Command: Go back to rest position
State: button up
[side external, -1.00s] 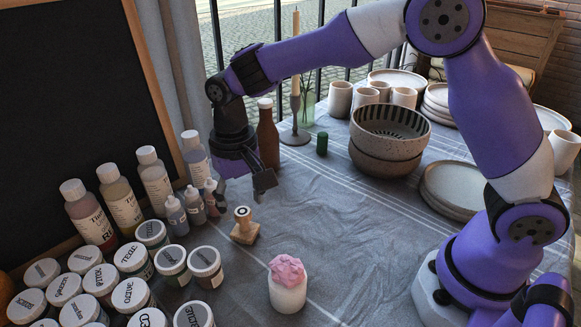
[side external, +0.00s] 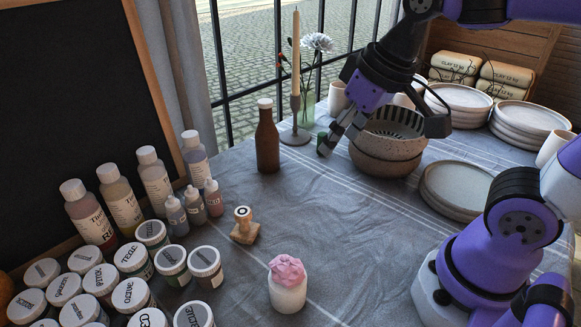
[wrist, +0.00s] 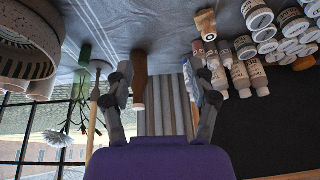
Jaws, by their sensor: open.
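My gripper (side external: 334,141) is open and empty in the side external view. It is raised above the table, in front of the stacked bowls (side external: 386,165) as seen from this camera, with its fingers pointing down and to the left. In the wrist view, its two fingers (wrist: 162,80) are spread apart with nothing between them. The brown bottle (wrist: 139,72) shows beyond them in that view. Part of my arm runs out of the picture at the top right of the side external view.
A wooden stamp (side external: 245,227) and a white jar with a pink lump (side external: 287,285) stand on the cloth-covered table (side external: 350,230). Paint jars (side external: 133,297) and bottles crowd the left. A candlestick (side external: 295,120), plates (side external: 456,187) and cups are farther back. The middle cloth is clear.

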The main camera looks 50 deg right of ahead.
jog(key=s, duration=0.1)
jog(key=s+d+f, duration=0.1)
jog(key=s+t, duration=0.1)
jog(key=shift+d+f, duration=0.3)
jog(key=shift+f, duration=0.1)
